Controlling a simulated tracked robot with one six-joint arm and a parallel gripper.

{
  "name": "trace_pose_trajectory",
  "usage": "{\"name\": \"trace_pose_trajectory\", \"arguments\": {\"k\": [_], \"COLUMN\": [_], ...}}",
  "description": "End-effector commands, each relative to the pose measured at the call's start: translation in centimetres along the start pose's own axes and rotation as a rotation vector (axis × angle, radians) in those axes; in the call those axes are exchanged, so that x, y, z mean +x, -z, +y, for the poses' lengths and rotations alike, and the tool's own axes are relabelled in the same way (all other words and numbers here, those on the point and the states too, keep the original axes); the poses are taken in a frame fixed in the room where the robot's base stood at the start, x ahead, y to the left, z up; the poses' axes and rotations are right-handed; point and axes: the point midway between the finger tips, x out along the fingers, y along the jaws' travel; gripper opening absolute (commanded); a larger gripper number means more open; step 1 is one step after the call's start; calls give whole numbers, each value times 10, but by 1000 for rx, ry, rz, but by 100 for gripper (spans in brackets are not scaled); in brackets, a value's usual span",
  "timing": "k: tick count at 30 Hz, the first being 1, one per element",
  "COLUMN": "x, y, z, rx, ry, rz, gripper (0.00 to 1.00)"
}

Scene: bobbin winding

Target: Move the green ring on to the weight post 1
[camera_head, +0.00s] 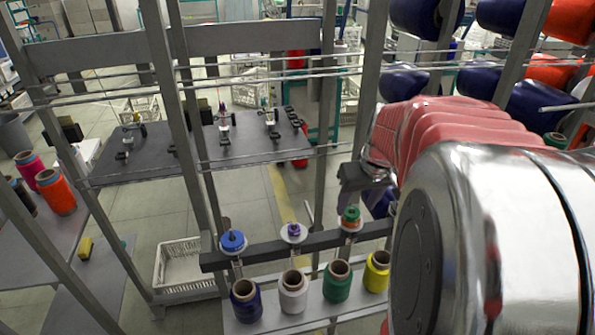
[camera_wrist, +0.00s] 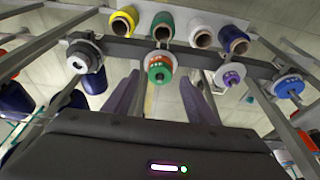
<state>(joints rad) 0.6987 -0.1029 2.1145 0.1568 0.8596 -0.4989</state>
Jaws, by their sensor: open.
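The green ring (camera_wrist: 168,69) is on a post in the middle of the wrist view, with orange beside it. In the head view the green ring (camera_head: 351,213) sits with orange on the right-hand visible post of the rail. My gripper (camera_wrist: 158,92) is open and empty. Its two purple-grey fingers point toward the rail, either side of the green ring's line and apart from it. In the head view my arm mostly hides the gripper. Other posts carry a purple ring (camera_wrist: 231,78) and a blue ring (camera_wrist: 290,87). No label shows which is weight post 1.
The dark rail (camera_head: 285,246) carries the posts. Below it stand blue, white, green (camera_head: 337,281) and yellow (camera_head: 376,271) spools. A black-and-white fitting (camera_wrist: 84,57) is on the rail's left end in the wrist view. Metal frame uprights (camera_head: 190,120) stand close by.

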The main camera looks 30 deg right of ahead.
Motion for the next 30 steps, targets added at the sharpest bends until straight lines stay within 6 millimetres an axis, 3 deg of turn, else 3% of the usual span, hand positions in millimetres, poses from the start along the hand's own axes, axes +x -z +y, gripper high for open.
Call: {"name": "trace_pose_trajectory", "arguments": {"k": [12,24,30], "x": [32,36,36], "y": [0,0,0], "z": [0,0,0], "rx": [0,0,0], "ry": [1,0,0], "rz": [0,0,0], "gripper": [52,52,38]}}
